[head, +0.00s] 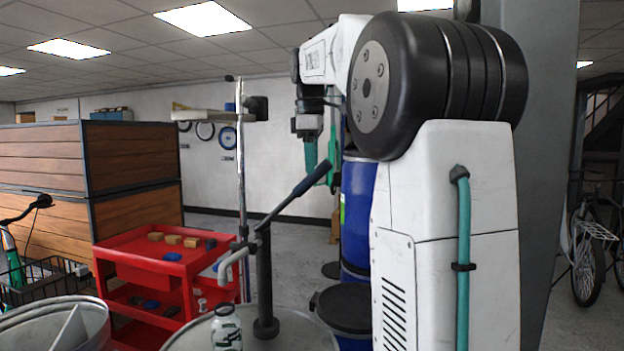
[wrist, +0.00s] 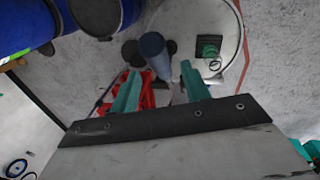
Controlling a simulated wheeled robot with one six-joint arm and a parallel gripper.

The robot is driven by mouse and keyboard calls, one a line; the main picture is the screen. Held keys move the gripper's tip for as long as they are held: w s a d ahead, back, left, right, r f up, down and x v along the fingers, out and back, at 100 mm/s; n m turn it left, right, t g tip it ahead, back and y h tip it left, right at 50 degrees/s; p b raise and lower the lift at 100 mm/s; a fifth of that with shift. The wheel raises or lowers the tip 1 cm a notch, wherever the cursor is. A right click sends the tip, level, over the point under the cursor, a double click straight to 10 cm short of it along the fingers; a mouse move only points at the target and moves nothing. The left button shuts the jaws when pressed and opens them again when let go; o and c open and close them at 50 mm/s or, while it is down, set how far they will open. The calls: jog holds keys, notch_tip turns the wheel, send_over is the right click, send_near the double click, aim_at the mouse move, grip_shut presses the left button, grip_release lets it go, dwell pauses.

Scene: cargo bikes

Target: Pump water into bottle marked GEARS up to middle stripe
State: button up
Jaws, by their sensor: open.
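A hand pump (head: 264,285) stands on a round metal top, with a grey spout (head: 235,256) to its left. Its blue-grey lever (head: 300,188) slopes up to the right. The bottle (head: 227,329) stands upright on the same top, below the spout; its print, stripes and water level are too small to read. My gripper (head: 320,172) is open and empty by the raised end of the lever. In the wrist view the lever's blue-grey end (wrist: 153,45) shows beyond and between the teal fingertips (wrist: 160,72), not gripped.
A red cart (head: 140,262) with small blocks stands left of the pump. Blue barrels (head: 358,205) and a black-lidded one (head: 342,309) stand behind, to the right. Wooden crates (head: 80,160) fill the left. A metal post (head: 241,170) with a small shelf rises behind the pump.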

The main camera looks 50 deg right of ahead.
aim_at(312, 178)
jog(key=f, duration=0.5)
jog(key=shift+w+d, duration=0.25)
jog(key=shift+d, duration=0.05)
jog(key=shift+c, duration=0.4)
